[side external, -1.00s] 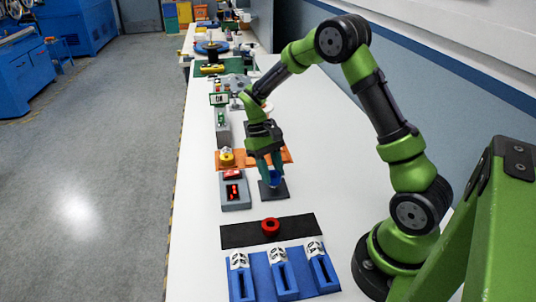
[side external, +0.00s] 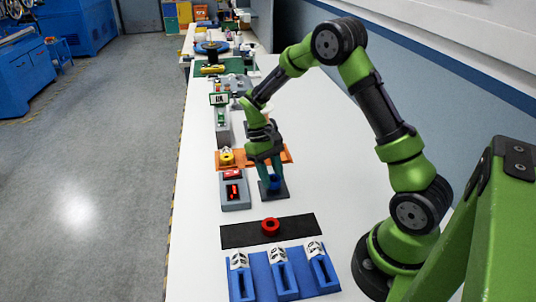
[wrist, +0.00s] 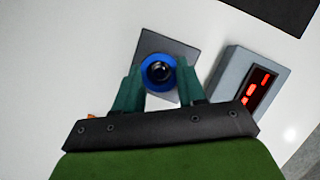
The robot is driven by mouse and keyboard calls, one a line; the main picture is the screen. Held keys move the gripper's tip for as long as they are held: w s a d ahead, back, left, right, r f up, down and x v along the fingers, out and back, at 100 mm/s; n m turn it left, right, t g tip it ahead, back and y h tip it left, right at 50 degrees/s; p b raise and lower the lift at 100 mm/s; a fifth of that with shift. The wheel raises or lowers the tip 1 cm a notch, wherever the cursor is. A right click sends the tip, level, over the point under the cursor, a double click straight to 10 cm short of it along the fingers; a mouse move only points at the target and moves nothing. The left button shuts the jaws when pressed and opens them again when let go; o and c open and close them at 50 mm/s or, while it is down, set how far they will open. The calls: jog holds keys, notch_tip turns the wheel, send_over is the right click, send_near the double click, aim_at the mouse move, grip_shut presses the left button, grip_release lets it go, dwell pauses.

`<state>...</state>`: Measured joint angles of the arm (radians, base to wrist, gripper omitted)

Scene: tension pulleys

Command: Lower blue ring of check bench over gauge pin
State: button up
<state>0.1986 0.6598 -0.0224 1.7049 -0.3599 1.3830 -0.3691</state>
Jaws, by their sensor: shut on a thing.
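My gripper (side external: 271,181) is shut on the blue ring (side external: 274,183), holding it low over the dark square plate (side external: 281,194). In the wrist view the teal fingers of my gripper (wrist: 160,75) pinch the blue ring (wrist: 148,79) from both sides. A dark round pin top (wrist: 160,72) shows inside the ring's hole, roughly centred. The square plate (wrist: 173,42) lies beneath. I cannot tell how far the ring is down the pin, or whether it touches the plate.
A grey box with a red display (side external: 234,192) stands just left of the plate. An orange tray (side external: 284,156) lies behind. A black mat (side external: 240,235) with a red ring (side external: 270,227) and a blue fixture (side external: 262,284) lie in front. The white table to the right is clear.

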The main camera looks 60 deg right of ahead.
jog(key=shift+f, duration=0.55)
jog(key=o, duration=1.5)
jog(key=shift+r, duration=4)
jog(key=shift+f, duration=0.35)
jog(key=s+a+r+t, duration=0.3)
jog(key=s+r, duration=0.1)
jog(key=r, duration=0.1)
jog(key=s+a+r+t, duration=0.4)
jog(key=r, duration=0.1)
jog(key=s+a+r+m+t, duration=0.1)
jog(key=s+a+r+t, duration=0.3)
jog(key=s+r, duration=0.1)
jog(key=shift+r+y, duration=0.25)
jog(key=shift+y, duration=0.15)
